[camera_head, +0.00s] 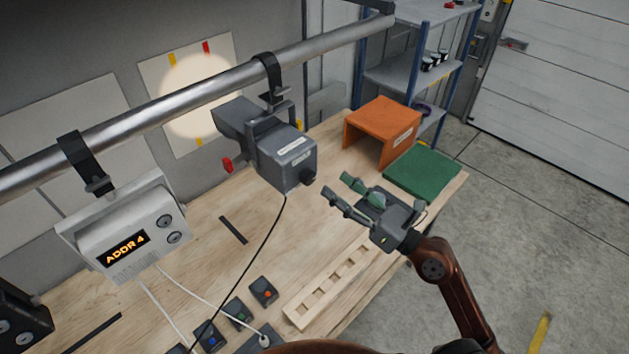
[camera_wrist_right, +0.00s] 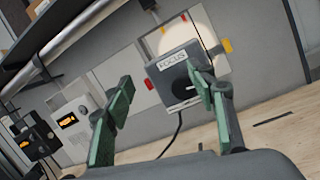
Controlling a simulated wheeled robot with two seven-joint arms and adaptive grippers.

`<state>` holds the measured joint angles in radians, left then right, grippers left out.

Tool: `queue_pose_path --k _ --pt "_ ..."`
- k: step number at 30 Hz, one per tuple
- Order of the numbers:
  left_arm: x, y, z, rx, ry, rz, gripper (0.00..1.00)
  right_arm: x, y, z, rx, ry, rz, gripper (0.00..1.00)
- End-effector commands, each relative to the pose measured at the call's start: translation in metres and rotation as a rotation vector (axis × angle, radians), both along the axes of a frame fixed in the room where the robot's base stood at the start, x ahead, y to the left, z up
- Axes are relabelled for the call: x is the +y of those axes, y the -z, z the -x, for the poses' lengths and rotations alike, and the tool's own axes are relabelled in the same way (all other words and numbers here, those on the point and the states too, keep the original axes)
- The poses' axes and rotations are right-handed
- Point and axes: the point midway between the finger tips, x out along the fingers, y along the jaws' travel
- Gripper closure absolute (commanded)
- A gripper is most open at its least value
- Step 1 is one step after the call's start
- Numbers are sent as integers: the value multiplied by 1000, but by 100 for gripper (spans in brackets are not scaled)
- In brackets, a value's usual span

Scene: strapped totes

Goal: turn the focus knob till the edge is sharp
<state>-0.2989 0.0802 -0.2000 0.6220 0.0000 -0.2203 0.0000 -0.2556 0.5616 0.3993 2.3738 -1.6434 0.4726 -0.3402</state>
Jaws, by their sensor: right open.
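The dark grey spotlight (camera_head: 283,155) hangs by a clamp from the metal pipe. Its black focus knob (camera_head: 308,179) sticks out of the rear face. In the right wrist view the rear face with the FOCUS label (camera_wrist_right: 173,58) shows between my fingers, and the knob is partly hidden behind the right-hand finger. The spotlight casts a round warm patch of light (camera_head: 198,95) on a wall panel; its edge looks slightly soft. My right gripper (camera_head: 336,186) is open and empty, a short way right of the knob and apart from it. My left gripper is out of view.
A metal pipe (camera_head: 200,93) crosses above the bench, with a white fixture reading ADDR 4 (camera_head: 128,228) hanging at left. A black cable drops from the spotlight. An orange stand (camera_head: 366,128), green mat (camera_head: 423,174) and slotted wooden strip (camera_head: 329,287) are on the bench.

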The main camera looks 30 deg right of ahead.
Motion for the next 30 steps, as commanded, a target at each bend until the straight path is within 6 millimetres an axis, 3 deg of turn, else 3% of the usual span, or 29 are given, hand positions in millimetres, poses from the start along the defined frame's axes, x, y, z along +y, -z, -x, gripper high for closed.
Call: queue_pose_path --k 3,7,21,30 --pt "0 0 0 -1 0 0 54 0 27 -11 54 22 215 49" --pt "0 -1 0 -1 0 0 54 -4 43 -18 87 37 319 49" --pt "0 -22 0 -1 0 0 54 21 44 -75 94 39 333 49" --pt "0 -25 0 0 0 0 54 27 46 -88 95 39 333 49"
